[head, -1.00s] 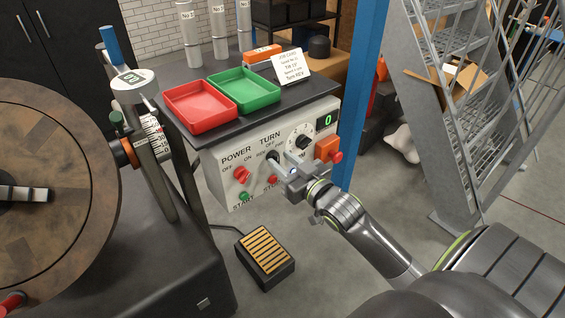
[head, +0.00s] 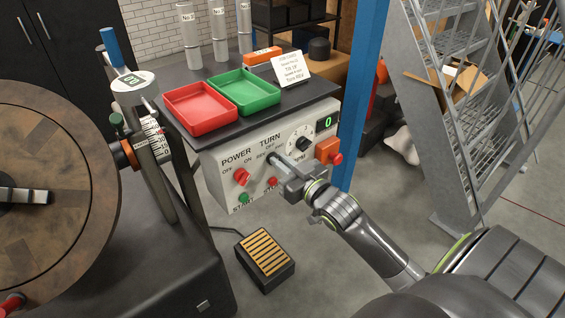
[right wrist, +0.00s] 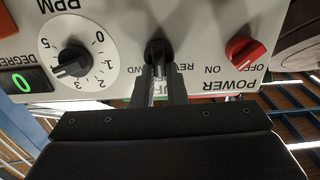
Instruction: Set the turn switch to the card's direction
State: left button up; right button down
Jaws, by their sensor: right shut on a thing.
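The white control panel carries the black turn switch (head: 271,158) under the word TURN, with OFF and REV marks visible near it. My right gripper (head: 279,163) is at the panel, its fingers closed on the switch. In the right wrist view the switch (right wrist: 157,48) sits between the two dark fingertips (right wrist: 159,70), between partly covered REV and FWD marks. The fingers hide much of the knob, so I cannot tell its setting. The white job card (head: 290,68) stands on the bench; its last line appears to read Turn REV. My left gripper is not in view.
The red power knob (head: 242,176) is left of the switch, the RPM dial (head: 302,143) to its right. A red button on an orange box (head: 328,150) is close to my right gripper. A foot pedal (head: 265,258) lies on the floor below.

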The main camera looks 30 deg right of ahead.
jog(key=n, duration=0.5)
jog(key=n+b, duration=0.1)
jog(key=n, duration=0.1)
jog(key=shift+a+f+n, duration=0.2)
jog(key=shift+a+n, duration=0.1)
jog(key=shift+a, duration=0.05)
dwell(0.5)
jog(key=c, duration=1.5)
grip_release()
jog(key=shift+o, duration=0.2)
jog(key=shift+s, duration=0.15)
